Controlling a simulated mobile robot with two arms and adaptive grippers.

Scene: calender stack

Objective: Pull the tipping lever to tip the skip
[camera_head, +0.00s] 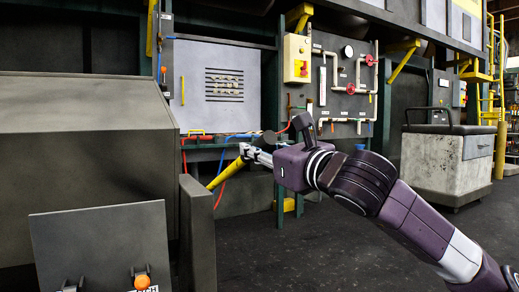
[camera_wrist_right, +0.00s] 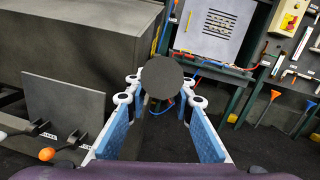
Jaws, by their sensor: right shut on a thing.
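My right gripper (camera_head: 250,152) reaches in from the right in the head view. In the head view the lever's head (camera_head: 270,137) shows small, just above the gripper. I take this to be the tipping lever. Which body is the skip is not clear; a large dark grey box (camera_head: 85,130) with a sloped face fills the left. My left gripper is out of view.
A grey post (camera_head: 198,235) rises beside the box. A pipe panel (camera_head: 345,85) and yellow switch box (camera_head: 297,58) are behind. A pale bin (camera_head: 447,160) stands right; dark floor there is clear.

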